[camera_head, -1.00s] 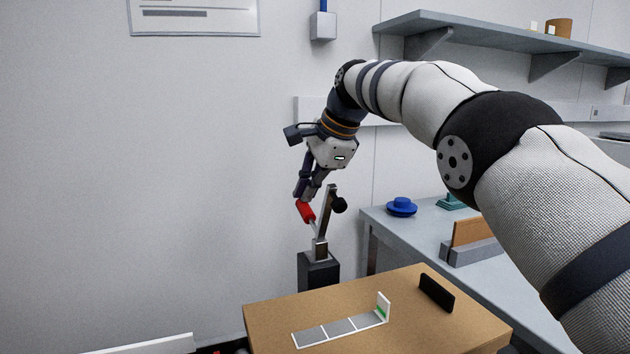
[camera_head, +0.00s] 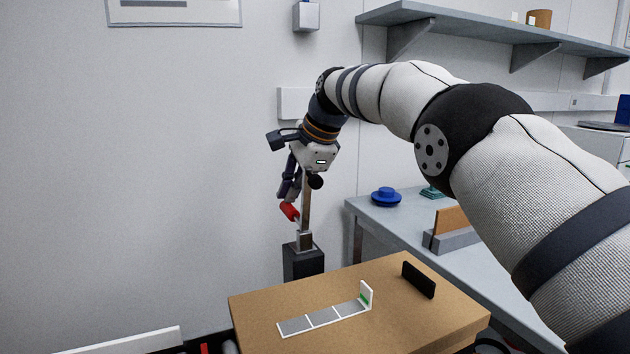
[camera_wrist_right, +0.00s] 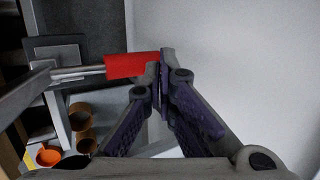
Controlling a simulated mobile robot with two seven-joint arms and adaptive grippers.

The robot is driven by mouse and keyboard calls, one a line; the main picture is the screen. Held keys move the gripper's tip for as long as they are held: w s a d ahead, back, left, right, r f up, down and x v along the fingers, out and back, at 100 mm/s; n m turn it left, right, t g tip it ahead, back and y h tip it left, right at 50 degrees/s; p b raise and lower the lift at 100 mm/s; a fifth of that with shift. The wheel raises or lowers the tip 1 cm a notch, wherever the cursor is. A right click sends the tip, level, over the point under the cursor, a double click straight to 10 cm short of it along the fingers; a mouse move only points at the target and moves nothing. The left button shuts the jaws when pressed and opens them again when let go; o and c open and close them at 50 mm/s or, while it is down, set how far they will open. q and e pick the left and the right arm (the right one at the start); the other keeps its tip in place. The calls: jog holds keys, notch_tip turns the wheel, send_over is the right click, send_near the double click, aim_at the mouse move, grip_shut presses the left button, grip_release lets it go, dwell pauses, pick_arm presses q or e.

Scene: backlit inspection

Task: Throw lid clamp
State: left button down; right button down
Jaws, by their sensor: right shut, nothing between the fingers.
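My right gripper (camera_head: 287,194) points down just above the red handle, beside the bar. In the right wrist view the fingers (camera_wrist_right: 162,62) are shut with nothing between them. The tip of the red handle (camera_wrist_right: 130,64) lies right beside the fingertips; I cannot tell whether they touch. My left gripper is not in view.
A brown box (camera_head: 400,325) with a marked strip (camera_head: 322,318) and a black plate (camera_head: 418,280) stands in front. A grey bench (camera_head: 480,262) holds a blue knobbed disc (camera_head: 386,197) to the right. A shelf (camera_head: 480,35) hangs above.

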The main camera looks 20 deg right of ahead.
jog(key=v, duration=1.2)
